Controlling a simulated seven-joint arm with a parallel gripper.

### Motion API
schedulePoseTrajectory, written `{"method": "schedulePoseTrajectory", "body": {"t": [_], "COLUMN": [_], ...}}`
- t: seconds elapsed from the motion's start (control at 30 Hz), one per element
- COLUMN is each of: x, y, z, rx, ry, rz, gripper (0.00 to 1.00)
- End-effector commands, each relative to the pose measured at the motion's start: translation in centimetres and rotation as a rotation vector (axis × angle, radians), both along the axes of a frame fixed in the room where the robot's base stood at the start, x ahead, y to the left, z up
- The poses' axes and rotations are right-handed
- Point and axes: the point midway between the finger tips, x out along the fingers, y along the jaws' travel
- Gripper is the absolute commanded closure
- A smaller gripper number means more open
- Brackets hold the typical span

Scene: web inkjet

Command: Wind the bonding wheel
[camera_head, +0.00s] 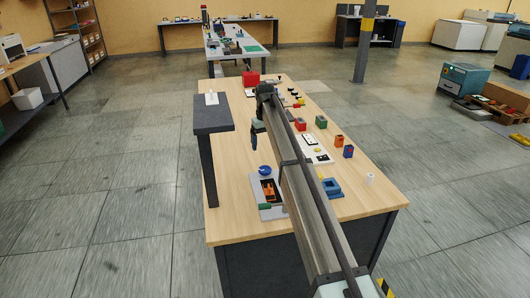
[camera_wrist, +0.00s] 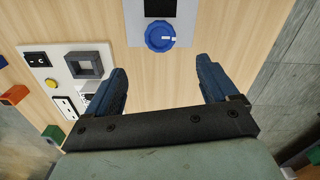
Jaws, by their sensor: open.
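A round blue wheel (camera_wrist: 160,37) with a white mark on its right side sits at the near edge of a grey plate (camera_wrist: 136,30) in the wrist view. I take it as the bonding wheel. It also shows as a blue disc (camera_head: 265,170) in the head view. My gripper (camera_wrist: 161,70) is open and empty. Its two dark blue fingers are spread, and the wheel lies ahead of the gap between them, apart from both. In the head view my gripper (camera_head: 254,141) hangs above the table, farther back than the wheel.
A white panel (camera_wrist: 40,65) with a switch, a square grey frame and sockets lies left in the wrist view. A dark raised stand (camera_head: 213,117) is left of my arm. Small coloured blocks, including a blue one (camera_head: 332,188), stand on the wooden table (camera_head: 235,228).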

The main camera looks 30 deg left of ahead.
Motion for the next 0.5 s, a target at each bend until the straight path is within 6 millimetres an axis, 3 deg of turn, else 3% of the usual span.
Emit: {"method": "schedulePoseTrajectory", "body": {"t": [0.2, 0.5], "x": [0.0, 0.0], "y": [0.0, 0.0], "z": [1.5, 1.7], "rx": [0.0, 0.0], "ry": [0.0, 0.0], "rz": [0.0, 0.0], "gripper": [0.13, 0.13]}}
